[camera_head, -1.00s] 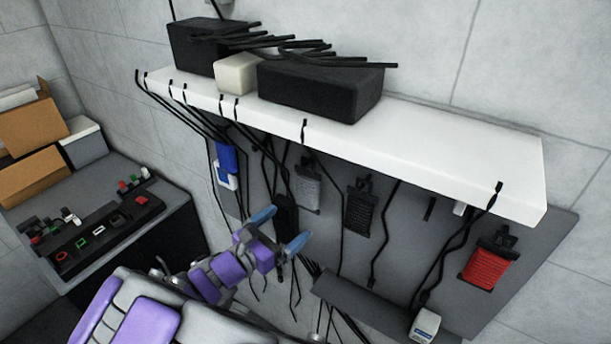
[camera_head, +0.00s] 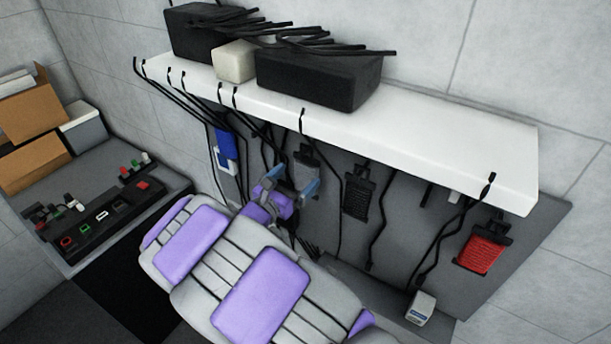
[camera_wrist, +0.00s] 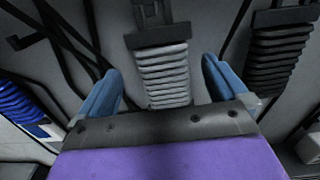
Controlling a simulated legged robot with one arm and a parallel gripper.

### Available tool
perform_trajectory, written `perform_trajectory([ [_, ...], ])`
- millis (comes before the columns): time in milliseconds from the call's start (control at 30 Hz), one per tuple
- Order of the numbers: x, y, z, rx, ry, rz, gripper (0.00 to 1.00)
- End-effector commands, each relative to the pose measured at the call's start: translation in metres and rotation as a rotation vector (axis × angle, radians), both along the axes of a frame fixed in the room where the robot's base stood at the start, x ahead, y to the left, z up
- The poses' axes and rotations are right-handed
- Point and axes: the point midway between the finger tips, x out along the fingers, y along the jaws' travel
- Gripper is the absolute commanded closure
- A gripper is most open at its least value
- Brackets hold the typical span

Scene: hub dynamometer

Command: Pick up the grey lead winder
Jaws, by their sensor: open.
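The grey lead winder (camera_wrist: 165,76), a ribbed grey block under a dark top bracket, hangs on the panel in the middle of the wrist view. In the head view the grey lead winder (camera_head: 304,169) is partly hidden by my gripper (camera_head: 294,181). In the wrist view my gripper (camera_wrist: 161,72) is open, its blue fingers on either side of the winder with space between. The winder's lower end is hidden behind the gripper's body. I cannot tell if the fingertips reach its depth.
A black winder (camera_head: 357,197) and a red winder (camera_head: 480,254) hang to the right. A blue winder (camera_head: 226,147) hangs to the left. Loose black leads (camera_head: 383,225) hang from the white shelf (camera_head: 440,140) above. A small white box (camera_head: 421,307) sits low right.

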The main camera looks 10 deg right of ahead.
Motion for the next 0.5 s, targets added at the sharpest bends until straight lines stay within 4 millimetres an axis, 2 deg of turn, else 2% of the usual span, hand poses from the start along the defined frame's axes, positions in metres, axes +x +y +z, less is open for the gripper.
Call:
perform_trajectory([
  [167, 0.009, -0.011, 0.001, 0.001, 0.001, -0.003, 0.00],
  [400, 0.032, -0.036, 0.001, 0.001, 0.001, -0.005, 0.00],
  [500, 0.037, -0.040, 0.002, 0.001, -0.001, -0.003, 0.00],
])
